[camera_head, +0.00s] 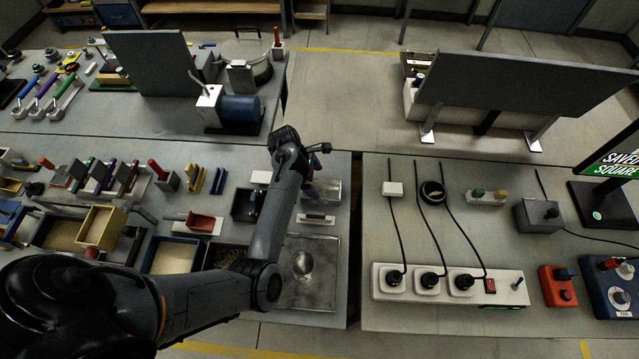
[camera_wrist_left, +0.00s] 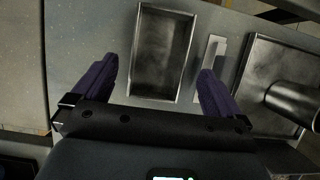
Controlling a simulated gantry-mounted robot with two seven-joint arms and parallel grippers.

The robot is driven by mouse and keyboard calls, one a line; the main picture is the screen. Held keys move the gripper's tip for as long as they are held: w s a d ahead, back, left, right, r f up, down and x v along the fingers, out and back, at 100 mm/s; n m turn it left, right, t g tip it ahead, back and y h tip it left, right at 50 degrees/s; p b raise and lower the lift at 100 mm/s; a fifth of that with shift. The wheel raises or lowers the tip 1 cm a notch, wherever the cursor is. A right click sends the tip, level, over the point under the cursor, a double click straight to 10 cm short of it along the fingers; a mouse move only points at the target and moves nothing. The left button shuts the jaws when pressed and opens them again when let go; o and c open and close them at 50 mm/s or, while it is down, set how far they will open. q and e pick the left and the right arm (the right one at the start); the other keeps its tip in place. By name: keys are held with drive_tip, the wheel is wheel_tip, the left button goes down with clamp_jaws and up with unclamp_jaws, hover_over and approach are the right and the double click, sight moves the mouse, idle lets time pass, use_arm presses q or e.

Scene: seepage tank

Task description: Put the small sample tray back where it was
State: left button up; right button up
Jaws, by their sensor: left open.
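A small rectangular grey metal tray (camera_wrist_left: 165,52), empty, lies flat on the table in the left wrist view. It also shows in the head view (camera_head: 328,190), partly hidden by my left arm. My left gripper (camera_wrist_left: 158,68) is open, its dark fingers on either side of the tray's outline, with nothing between them. In the head view the left gripper (camera_head: 309,191) is mostly hidden behind my forearm. I cannot tell how high the fingertips are above the tray. My right gripper is in neither view.
A white label plate (camera_head: 316,219) stands beside the small tray. A large square metal tray (camera_head: 320,295) with a metal cup (camera_head: 302,264) lies nearer. A power strip (camera_head: 448,284) is on the right table.

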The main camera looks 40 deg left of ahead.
use_arm(q)
drive_tip(key=s+a+r+m+y, duration=0.2)
drive_tip(key=s+a+r+m, duration=0.1)
drive_tip(key=s+r+m, duration=0.25)
drive_tip(key=s+d+r+m+y, duration=0.1)
drive_tip(key=s+d+r+m, duration=0.2)
drive_tip(key=s+d+m, duration=1.3)
drive_tip(key=s+m, duration=0.3)
drive_tip(key=m, duration=0.3)
drive_tip(key=shift+s+d+t, duration=0.25)
drive_tip(key=shift+d+t, duration=0.1)
drive_tip(key=shift+t, duration=0.05)
drive_tip(key=shift+p, duration=0.3)
wheel_tip(320, 180, up, 16)
drive_tip(key=p, duration=1.6)
drive_tip(key=shift+r, duration=0.2)
